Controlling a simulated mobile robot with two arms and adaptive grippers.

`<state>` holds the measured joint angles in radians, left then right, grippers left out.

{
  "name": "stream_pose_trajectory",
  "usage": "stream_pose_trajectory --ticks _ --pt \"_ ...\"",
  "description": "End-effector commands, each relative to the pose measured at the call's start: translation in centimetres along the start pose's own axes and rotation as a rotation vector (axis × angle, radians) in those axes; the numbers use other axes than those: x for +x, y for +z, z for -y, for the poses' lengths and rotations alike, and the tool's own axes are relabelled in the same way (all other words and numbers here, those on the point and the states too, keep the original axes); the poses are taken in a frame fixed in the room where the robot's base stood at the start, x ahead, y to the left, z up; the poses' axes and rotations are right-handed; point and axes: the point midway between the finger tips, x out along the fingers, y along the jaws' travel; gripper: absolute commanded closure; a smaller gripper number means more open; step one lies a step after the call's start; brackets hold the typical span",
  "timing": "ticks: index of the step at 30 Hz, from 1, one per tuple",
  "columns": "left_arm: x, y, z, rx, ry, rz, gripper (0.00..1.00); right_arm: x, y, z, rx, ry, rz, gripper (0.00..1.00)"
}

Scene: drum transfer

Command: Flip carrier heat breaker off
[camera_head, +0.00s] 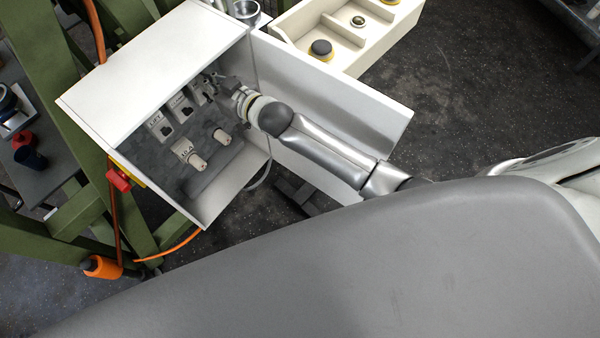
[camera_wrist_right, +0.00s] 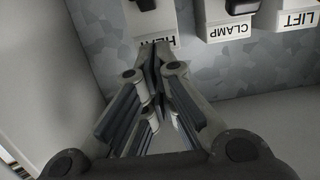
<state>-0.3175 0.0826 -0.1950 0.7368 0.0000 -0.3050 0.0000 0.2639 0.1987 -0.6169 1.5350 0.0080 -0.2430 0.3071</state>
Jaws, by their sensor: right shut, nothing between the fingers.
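The open white breaker box (camera_head: 150,75) holds a row of breakers on its grey back panel. The heat breaker (camera_head: 201,93) is the rightmost in the head view, partly hidden by my gripper. In the right wrist view its white HEAT label (camera_wrist_right: 158,40) is partly covered by my fingertips, and its dark switch (camera_wrist_right: 145,4) is at the top edge. My right gripper (camera_head: 217,84) is inside the box, shut and empty. In the wrist view the closed fingertips (camera_wrist_right: 152,52) are in front of the label; I cannot tell if they touch. My left gripper is not in view.
The clamp breaker (camera_wrist_right: 238,6) and lift breaker (camera_head: 159,128) sit beside the heat breaker. The open door (camera_head: 340,100) stands alongside my right arm. A cream console (camera_head: 345,35) with buttons lies beyond; a green frame (camera_head: 45,50) is left.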

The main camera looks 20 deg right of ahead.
Motion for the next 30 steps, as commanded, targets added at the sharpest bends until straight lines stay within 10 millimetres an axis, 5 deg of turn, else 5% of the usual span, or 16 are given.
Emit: stream_pose_trajectory --ticks 4,23,30 --pt "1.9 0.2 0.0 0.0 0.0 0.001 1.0 0.8 -2.9 0.0 -0.002 -0.002 -0.017 1.0" --pt "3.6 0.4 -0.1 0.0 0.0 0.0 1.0 -9.1 -2.7 0.0 0.0 -0.002 -0.01 1.0" --pt "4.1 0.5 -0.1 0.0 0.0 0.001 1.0 -8.8 1.9 -1.4 0.014 0.045 0.077 1.0"
